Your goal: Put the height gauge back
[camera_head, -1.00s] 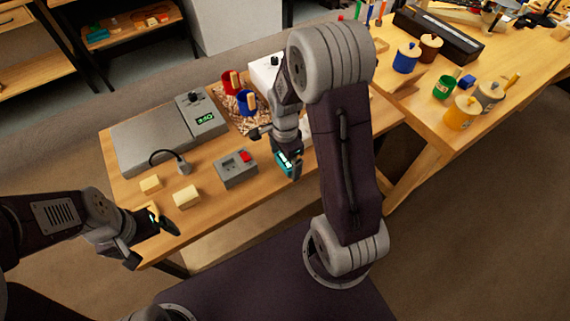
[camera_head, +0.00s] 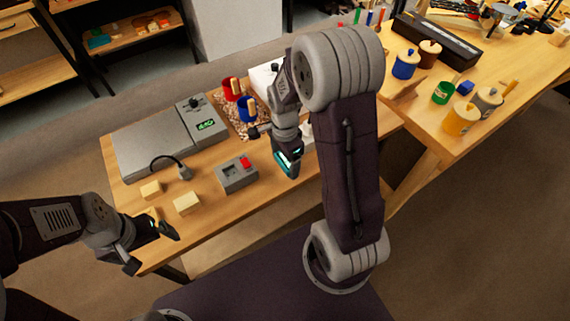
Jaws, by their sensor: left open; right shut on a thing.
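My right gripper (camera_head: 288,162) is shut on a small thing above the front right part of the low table. Only a bright teal-and-white patch shows between the fingers. I cannot tell for certain that the held thing is the height gauge. A grey box (camera_head: 235,177) with a dark recess and a red part on top sits on the table, to the left of this gripper and apart from it. My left gripper (camera_head: 150,246) is open at the table's front left corner, near the pale wooden blocks.
A grey scale-like unit (camera_head: 160,143) with a green display covers the back left. Pale blocks (camera_head: 186,203) lie in front. Red (camera_head: 231,90) and blue (camera_head: 247,110) cups stand behind my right gripper. A taller bench (camera_head: 480,60) with jars is at the right.

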